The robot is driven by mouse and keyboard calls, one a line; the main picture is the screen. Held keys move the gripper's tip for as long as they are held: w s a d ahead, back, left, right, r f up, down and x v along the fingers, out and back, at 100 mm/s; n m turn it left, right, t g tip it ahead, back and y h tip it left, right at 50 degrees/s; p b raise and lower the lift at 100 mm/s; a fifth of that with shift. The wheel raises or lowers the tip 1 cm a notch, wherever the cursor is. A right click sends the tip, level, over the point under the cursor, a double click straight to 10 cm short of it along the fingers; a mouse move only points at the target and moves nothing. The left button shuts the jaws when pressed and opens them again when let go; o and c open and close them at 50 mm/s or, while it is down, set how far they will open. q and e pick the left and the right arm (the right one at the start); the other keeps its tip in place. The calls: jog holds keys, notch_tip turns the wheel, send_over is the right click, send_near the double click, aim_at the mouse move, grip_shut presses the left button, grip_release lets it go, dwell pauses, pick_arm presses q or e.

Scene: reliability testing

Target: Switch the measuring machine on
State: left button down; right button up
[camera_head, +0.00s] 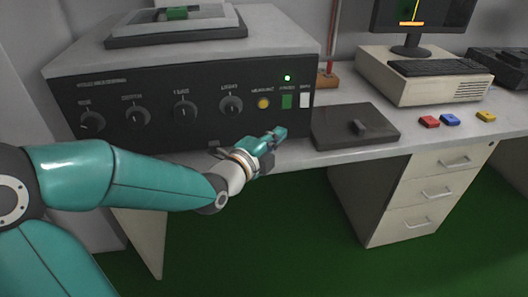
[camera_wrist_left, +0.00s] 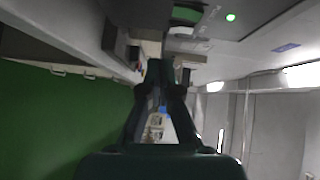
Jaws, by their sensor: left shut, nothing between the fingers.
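The measuring machine (camera_head: 190,100) has a black front panel with several knobs, a yellow round button (camera_head: 263,103), a green switch (camera_head: 287,101) and a white switch (camera_head: 305,100). A small green lamp (camera_head: 287,78) above the green switch is lit. My left gripper (camera_head: 280,133) is shut and empty, just below and in front of the panel near the green switch. In the left wrist view its fingers (camera_wrist_left: 158,72) are together. The green switch (camera_wrist_left: 187,14) and the lit lamp (camera_wrist_left: 231,17) show near the top there. I cannot tell whether the fingertips touch anything.
A dark flat box (camera_head: 340,125) lies on the desk right of the machine. Further right are a beige computer (camera_head: 395,82) with a keyboard, a monitor (camera_head: 420,20), and red, blue and yellow blocks (camera_head: 450,119). A drawer unit (camera_head: 415,195) stands below. The green floor is clear.

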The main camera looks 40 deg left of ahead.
pick_arm(q)
jog(key=s, duration=0.5)
jog(key=shift+d+f, duration=0.15)
